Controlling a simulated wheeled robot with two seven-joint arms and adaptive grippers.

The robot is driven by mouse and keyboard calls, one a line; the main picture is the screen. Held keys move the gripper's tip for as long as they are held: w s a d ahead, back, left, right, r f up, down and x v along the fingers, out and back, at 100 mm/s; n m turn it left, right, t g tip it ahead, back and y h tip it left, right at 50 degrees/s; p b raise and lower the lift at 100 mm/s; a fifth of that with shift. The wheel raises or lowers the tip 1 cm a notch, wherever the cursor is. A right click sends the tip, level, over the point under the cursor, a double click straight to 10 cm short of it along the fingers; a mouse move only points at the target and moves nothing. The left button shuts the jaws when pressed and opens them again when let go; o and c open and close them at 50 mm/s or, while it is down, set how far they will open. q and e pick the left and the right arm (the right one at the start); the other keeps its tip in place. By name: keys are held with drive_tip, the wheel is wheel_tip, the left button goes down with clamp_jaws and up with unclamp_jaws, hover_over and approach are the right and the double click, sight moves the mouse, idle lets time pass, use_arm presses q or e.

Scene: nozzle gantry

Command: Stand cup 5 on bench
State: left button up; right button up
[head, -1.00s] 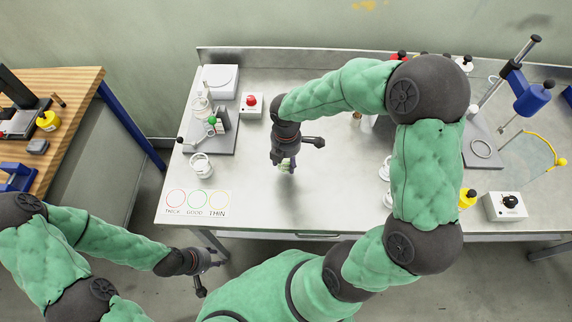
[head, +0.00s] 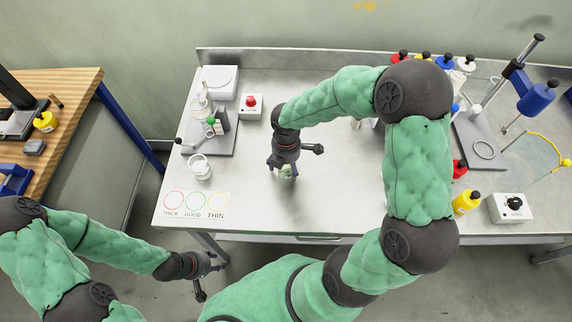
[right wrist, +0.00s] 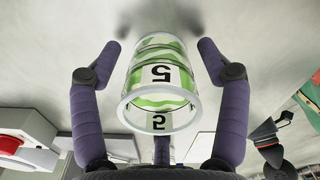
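Cup 5 (right wrist: 160,75) is a clear cup with green streaks and a black 5. In the right wrist view it appears to stand on the bench, its open rim toward the camera. In the head view only a small part of the cup (head: 286,173) shows below my right gripper (head: 284,168). My right gripper, also seen in the right wrist view (right wrist: 159,48), is open, with a finger on either side of the cup and visible gaps. The bench (head: 330,205) is a bright metal top. My left gripper (head: 212,264) hangs off the bench's front left; its fingers are too small to read.
A white cup (head: 200,168), a card with three circles (head: 195,205) and a red-button box (head: 251,105) are to the left. Yellow bottle (head: 466,203), dial box (head: 511,207) and stand (head: 485,140) are to the right. Bench around the cup is clear.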

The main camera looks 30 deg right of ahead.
wheel_tip(320, 180, up, 12)
drive_tip(key=p, duration=0.4)
drive_tip(key=shift+r, duration=0.2)
idle(0.4)
